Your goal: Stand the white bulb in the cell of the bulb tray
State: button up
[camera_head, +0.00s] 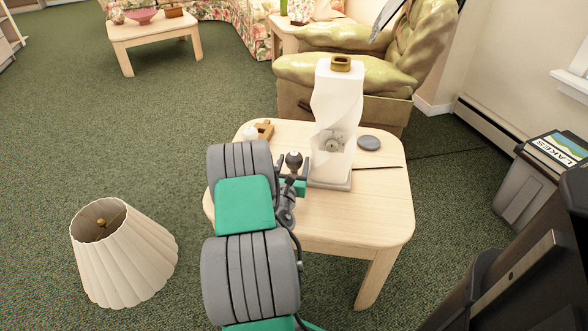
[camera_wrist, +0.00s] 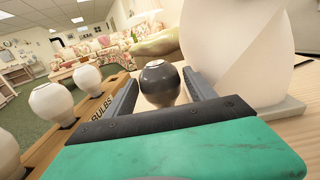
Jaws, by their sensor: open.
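The wooden bulb tray, lettered BULBS (camera_wrist: 100,108), runs along the left of the wrist view. Several white bulbs stand in it, such as one at its middle (camera_wrist: 50,103) and one farther off (camera_wrist: 88,78). In the head view a white bulb (camera_head: 250,133) and a bit of the tray's wood (camera_head: 265,129) show past my arm, which hides the rest. My gripper (camera_wrist: 160,76) is open beside the tray. A dark bulb with a pale top (camera_wrist: 160,88) is between its fingers; it also shows in the head view (camera_head: 293,161). I cannot tell whether the fingers touch it.
A white twisted lamp base (camera_head: 337,110) stands close to the right of my gripper on the wooden table (camera_head: 385,210). A grey disc (camera_head: 369,142) and a thin dark rod (camera_head: 377,168) lie right of it. A pleated lampshade (camera_head: 122,255) is on the floor at left.

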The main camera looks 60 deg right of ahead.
jog(key=shift+x, duration=0.9)
jog(key=c, duration=1)
jog(key=shift+o, duration=0.2)
